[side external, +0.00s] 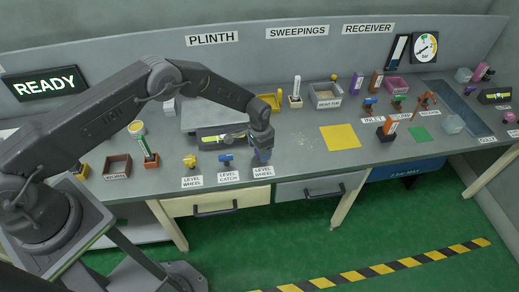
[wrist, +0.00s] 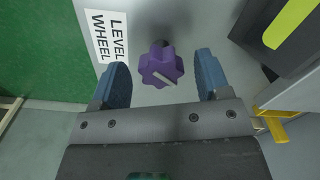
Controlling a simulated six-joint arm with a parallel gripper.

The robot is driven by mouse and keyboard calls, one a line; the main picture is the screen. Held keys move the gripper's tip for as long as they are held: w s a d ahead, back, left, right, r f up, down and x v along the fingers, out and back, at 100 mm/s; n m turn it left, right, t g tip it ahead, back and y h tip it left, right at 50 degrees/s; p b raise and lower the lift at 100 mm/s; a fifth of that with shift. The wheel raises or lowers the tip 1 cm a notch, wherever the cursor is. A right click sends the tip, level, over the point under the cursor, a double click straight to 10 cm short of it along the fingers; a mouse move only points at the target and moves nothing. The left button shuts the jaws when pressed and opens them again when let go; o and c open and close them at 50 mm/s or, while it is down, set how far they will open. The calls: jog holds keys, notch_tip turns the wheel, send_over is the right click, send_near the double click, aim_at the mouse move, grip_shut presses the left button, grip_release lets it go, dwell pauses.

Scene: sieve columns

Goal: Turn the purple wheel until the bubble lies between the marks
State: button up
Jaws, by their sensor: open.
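The purple wheel (wrist: 161,66) is a lobed knob with a pale line on its face, beside a LEVEL WHEEL label (wrist: 108,38) in the wrist view. My gripper (wrist: 163,78) is open, with one blue finger on each side of the wheel and a visible gap to both. In the side view my gripper (side external: 262,157) points down over the bench front, mostly hiding the purple wheel. A yellow-green level vial (side external: 212,139) shows on the plinth in the side view, and part of it (wrist: 288,27) in the wrist view. The bubble and marks are too small or cut off to read.
A yellow wheel (side external: 189,161) and a blue level catch (side external: 226,160) stand left of my gripper. A grey plinth block (side external: 205,118) is behind. A yellow mat (side external: 340,138) lies to the right. A READY screen (side external: 45,84) is at the left.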

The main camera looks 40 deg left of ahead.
notch_tip(320, 180, up, 13)
jog(key=shift+r, duration=0.15)
dwell(0.4)
jog(key=s+a+r+n+t, duration=0.15)
jog(key=s+r, duration=0.45)
jog(key=r, duration=0.6)
jog(key=s+a+r+n+t, duration=0.1)
jog(key=s+a+r, duration=0.35)
jog(key=r, duration=0.85)
jog(key=s+r+n+t, duration=0.1)
jog(key=s+r, duration=0.1)
jog(key=s, duration=1)
jog(key=s+a+r+n+t, duration=0.1)
jog(key=s+r+t, duration=0.1)
jog(key=s, duration=1)
jog(key=shift+a+r+n, duration=0.15)
jog(key=shift+a+n, duration=0.15)
jog(key=shift+n, duration=0.05)
jog(key=shift+w, duration=0.1)
